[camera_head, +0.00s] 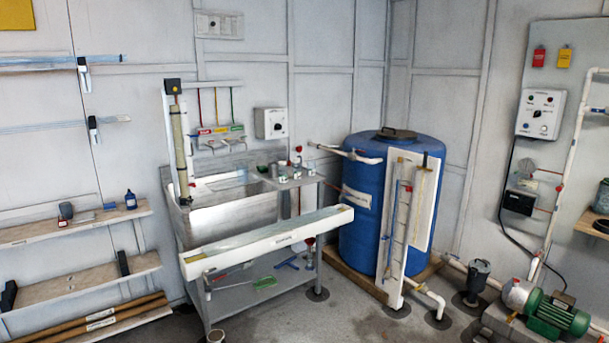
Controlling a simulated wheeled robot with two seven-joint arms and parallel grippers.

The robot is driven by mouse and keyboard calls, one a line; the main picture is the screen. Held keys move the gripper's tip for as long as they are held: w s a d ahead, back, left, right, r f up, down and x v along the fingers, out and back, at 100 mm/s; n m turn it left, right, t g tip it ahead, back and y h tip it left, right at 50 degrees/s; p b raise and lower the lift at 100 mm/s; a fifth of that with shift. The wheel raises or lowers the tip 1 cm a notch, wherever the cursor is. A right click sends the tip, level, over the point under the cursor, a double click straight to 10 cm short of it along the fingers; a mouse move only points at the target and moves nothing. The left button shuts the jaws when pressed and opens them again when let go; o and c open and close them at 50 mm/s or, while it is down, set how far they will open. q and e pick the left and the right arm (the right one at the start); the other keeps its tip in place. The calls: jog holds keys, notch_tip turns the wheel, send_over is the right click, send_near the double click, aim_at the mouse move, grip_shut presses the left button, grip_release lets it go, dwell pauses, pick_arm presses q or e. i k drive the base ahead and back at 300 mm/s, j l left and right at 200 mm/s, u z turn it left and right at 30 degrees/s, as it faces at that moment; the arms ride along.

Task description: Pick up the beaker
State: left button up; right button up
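Several small vessels (283,172) stand on the drainboard to the right of the metal sink (228,211). One or more look like clear glass, and one carries a red part. They are too small here to tell for sure which is the beaker. Another small vessel with a red top (309,246) stands lower down, near the right end of the sink's lower shelf. Neither of my grippers shows in the head view.
A long white trough (265,240) crosses the sink's front. A blue barrel (362,220) with a white pipe panel (401,215) stands to the right. Wall shelves (75,228) are at left; a green motor pump (555,314) is at lower right. Some floor (330,322) is clear.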

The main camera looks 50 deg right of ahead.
aim_at(242, 175)
jog(key=z, duration=1.2)
jog(key=i+l, duration=0.1)
jog(key=i, duration=0.2)
jog(key=i+l, duration=0.1)
jog(key=i, duration=0.15)
